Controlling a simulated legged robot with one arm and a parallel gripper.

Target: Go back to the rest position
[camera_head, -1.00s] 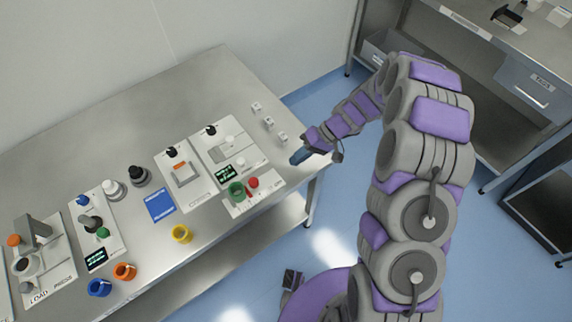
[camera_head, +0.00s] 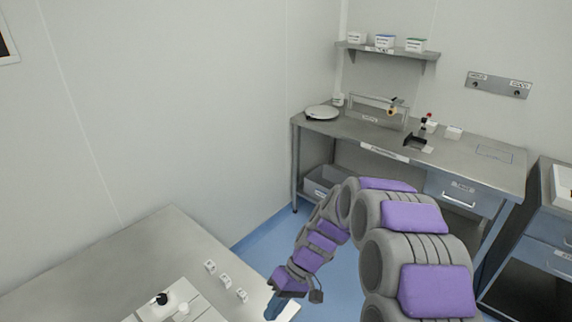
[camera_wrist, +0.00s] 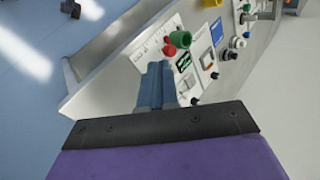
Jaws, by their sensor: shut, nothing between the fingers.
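My gripper (camera_head: 273,308) shows at the bottom of the head view, at the end of my grey and purple arm. It hangs by the right end of the steel table (camera_head: 100,262), pointing down. In the wrist view the blue fingers (camera_wrist: 156,84) are together with nothing between them.
Small white blocks (camera_head: 225,281) stand on the table near my gripper. A second steel bench (camera_head: 430,152) with a drawer (camera_head: 464,192) stands at the back right. A wall shelf (camera_head: 388,50) holds small boxes. Blue floor (camera_head: 268,240) is clear between table and bench.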

